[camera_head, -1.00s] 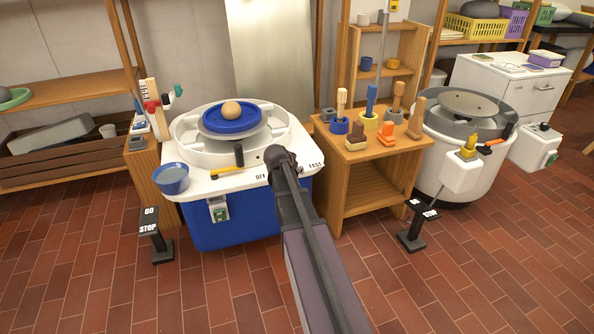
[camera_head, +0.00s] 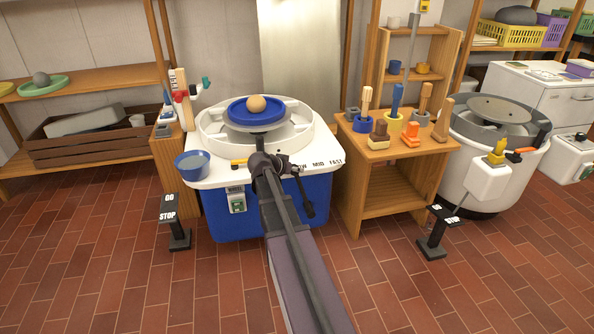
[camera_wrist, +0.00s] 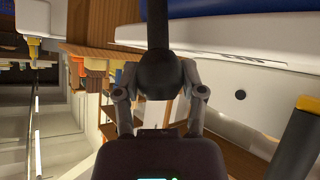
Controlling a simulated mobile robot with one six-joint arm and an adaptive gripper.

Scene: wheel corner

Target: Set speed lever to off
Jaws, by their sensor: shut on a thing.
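The pottery wheel has a white deck (camera_head: 213,176) over a blue tub, with a speed scale printed along its front edge. MID and FAST are readable right of my gripper (camera_head: 266,163), with part of SLOW; OFF is hidden behind my gripper and arm. In the wrist view my gripper (camera_wrist: 160,92) is shut on a rounded black knob on a dark stem, which I take to be the speed lever (camera_wrist: 160,70). In the head view the knob is hidden in the gripper. A dark rod hangs right of the gripper; I cannot tell what it is.
A blue bowl (camera_head: 192,164) sits on the deck's left corner, and a yellow-handled tool (camera_head: 239,162) lies close left of my gripper. A brown ball (camera_head: 257,104) rests on the blue wheel disc (camera_head: 235,110). A wooden tool stand (camera_head: 375,150) is close right.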

